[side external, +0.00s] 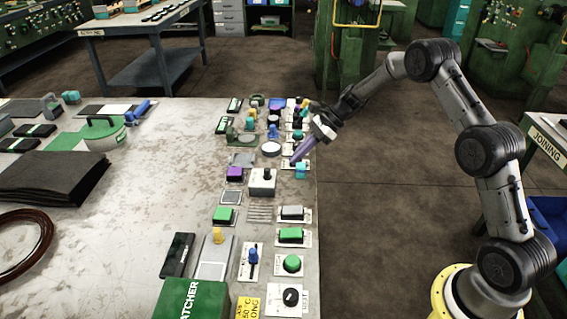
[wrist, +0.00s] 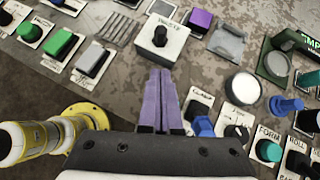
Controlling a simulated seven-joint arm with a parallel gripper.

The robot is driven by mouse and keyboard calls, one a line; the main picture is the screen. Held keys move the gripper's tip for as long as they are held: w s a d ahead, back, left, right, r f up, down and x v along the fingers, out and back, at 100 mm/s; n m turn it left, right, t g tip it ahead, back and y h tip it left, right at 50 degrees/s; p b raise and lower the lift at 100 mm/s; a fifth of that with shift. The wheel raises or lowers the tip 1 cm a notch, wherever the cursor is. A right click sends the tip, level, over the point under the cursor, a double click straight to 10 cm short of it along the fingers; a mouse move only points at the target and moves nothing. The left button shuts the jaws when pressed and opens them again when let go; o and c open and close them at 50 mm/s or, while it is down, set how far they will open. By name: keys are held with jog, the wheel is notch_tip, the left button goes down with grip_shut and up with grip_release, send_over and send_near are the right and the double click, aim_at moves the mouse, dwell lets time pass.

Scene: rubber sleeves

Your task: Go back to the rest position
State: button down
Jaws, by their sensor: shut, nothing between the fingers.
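My gripper (side external: 296,160) hangs over the right edge of the worktable, above the strip of controls. Its purple fingers are together and empty. In the wrist view the shut fingers (wrist: 160,72) point towards a white box with a black knob (wrist: 159,40). In the side view that white box (side external: 262,185) stands a little below and left of the fingertips. My arm reaches in from the right.
The worktable (side external: 150,185) carries many buttons and knobs along its right side, including a green button (side external: 292,263) and a purple block (side external: 235,173). Open floor (side external: 375,220) lies right of the table.

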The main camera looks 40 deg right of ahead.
jog(key=v, duration=0.7)
jog(key=s+a+r+n, duration=0.1)
jog(key=a+r, duration=0.2)
jog(key=r, duration=0.3)
jog(key=s+a+r+n, duration=0.1)
jog(key=a+r+n, duration=0.15)
jog(key=r, duration=0.45)
jog(key=s+a+r+n+h, duration=0.1)
jog(key=s+a+r+n, duration=0.1)
jog(key=s+a+r, duration=0.3)
jog(key=s+a+r+n+h, duration=0.1)
jog(key=s+a+r+n, duration=0.15)
jog(key=s, duration=0.35)
jog(key=s+n+t+h, duration=0.25)
jog(key=s+n, duration=0.45)
jog(key=s, duration=1)
jog(key=s+d+f+n+h, duration=0.3)
jog(key=s+d+f+n, duration=0.1)
jog(key=s+f+n, duration=0.2)
jog(key=shift+s+d+n+h, duration=0.2)
jog(key=shift+d+n+h, duration=0.2)
jog(key=shift+n, duration=0.4)
jog(key=shift+f+g, duration=0.1)
jog(key=shift+g, duration=0.15)
